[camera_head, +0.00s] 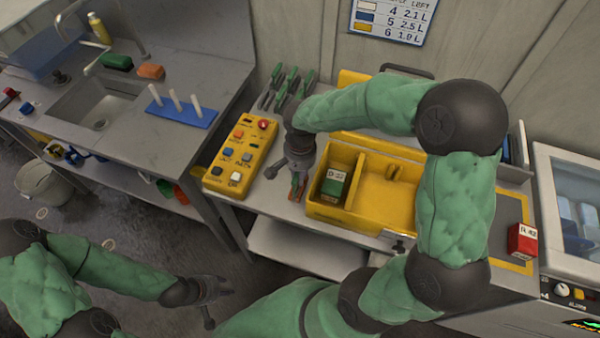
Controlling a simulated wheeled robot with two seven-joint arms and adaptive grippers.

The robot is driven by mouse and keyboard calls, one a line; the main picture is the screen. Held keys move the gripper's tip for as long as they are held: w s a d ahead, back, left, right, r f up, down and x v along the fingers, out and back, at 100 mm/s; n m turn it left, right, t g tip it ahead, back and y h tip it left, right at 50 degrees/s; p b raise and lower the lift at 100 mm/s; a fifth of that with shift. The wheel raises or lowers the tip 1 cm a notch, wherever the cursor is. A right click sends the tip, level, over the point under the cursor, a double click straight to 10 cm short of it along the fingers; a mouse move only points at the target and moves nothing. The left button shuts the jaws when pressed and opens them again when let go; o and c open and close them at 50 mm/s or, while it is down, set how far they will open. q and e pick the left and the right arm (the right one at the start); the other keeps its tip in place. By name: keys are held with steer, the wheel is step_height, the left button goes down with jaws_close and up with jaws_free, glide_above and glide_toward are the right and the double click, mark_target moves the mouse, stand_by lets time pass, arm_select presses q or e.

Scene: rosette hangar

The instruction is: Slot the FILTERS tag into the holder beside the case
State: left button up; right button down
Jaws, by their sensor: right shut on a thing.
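The yellow case (393,205) stands open on the bench, with a green-and-white box marked D (333,187) in its left compartment. My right gripper (297,182) points down just left of the case, shut on a small thin greenish piece, which I take to be the FILTERS tag; its lettering cannot be read. A small orange-brown piece (294,196), perhaps the holder, shows at the bench top just below the fingertips. Whether the tag touches it or sits in it cannot be told. My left gripper (222,302) is open and empty, low in front of the bench.
A yellow button box (240,155) lies left of my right gripper, with green-handled tools (285,85) behind it. A red box (522,240) stands at the bench's right end. A sink (98,110) and a blue peg rack (182,112) are on the left counter.

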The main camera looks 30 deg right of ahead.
steer(key=shift+f+b, duration=1.15)
steer(key=shift+f, duration=0.35)
stand_by(1.1)
stand_by(0.5)
steer(key=c, duration=1)
jaws_free()
steer(key=o, duration=0.4)
step_height(320, 180, up, 16)
steer(key=p, duration=1.1)
